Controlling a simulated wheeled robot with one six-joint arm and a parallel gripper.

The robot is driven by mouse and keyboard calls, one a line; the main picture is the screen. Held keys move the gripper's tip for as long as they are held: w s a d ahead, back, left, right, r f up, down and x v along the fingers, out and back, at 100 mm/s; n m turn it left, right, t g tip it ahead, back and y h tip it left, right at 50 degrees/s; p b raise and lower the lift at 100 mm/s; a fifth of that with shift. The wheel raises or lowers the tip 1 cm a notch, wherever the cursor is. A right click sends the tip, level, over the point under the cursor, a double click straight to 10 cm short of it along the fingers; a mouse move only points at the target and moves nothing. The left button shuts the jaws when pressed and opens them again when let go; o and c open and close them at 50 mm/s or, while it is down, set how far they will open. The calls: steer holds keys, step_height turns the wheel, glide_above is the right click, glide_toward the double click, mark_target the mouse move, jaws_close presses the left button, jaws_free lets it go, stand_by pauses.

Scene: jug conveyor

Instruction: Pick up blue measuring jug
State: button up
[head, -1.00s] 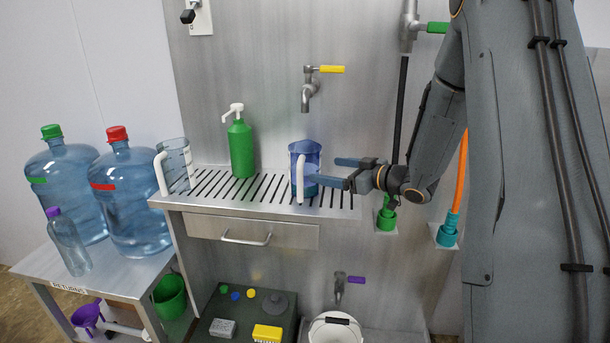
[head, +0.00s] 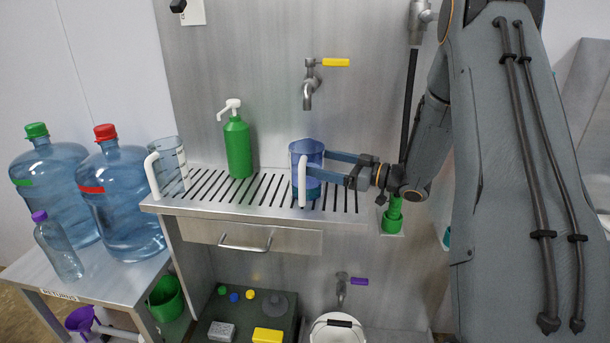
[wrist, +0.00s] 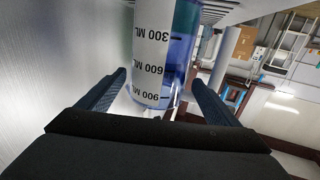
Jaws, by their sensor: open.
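The blue measuring jug (head: 314,187) stands upright on the slatted metal shelf (head: 180,206), with its white handle facing the front. It is see-through blue with a darker blue band low down. My gripper (head: 322,166) is open and comes in from the right at the jug's height. Its two fingers reach the jug, one at the back and one at the front. In the wrist view the jug (wrist: 180,50) appears upside down between the two open fingers (wrist: 160,95), with a white scale marked 300, 600 and 900 ML. Whether the fingers touch the jug cannot be told.
A clear jug (head: 169,165) and a green pump bottle (head: 237,148) stand to the left on the shelf. A tap with a yellow lever (head: 310,85) is above the blue jug. Large water bottles (head: 120,200) stand on the side table. A white bucket (head: 336,330) is below.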

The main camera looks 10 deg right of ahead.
mark_target(308, 158)
steer(key=p+x, duration=0.2)
steer(key=x, duration=0.2)
steer(key=shift+w+a, duration=0.25)
steer(key=shift+w, duration=0.05)
steer(key=c, duration=1.3)
steer(key=shift+r, duration=0.2)
steer(key=shift+s+r+b, duration=0.15)
steer(key=shift+b, duration=0.3)
step_height(308, 158, up, 6)
steer(key=b, duration=0.2)
steer(key=s+a+b, duration=0.1)
steer(key=s+a, duration=0.1)
steer(key=s, duration=0.4)
steer(key=s+a+b, duration=0.1)
steer(key=s+a, duration=0.2)
steer(key=s, duration=0.3)
steer(key=s+a+b, duration=0.1)
steer(key=s+a, duration=0.1)
steer(key=s, duration=0.4)
steer(key=shift+s+a+r+b, duration=0.15)
steer(key=shift+a+r+b, duration=0.05)
steer(key=shift+b, duration=0.15)
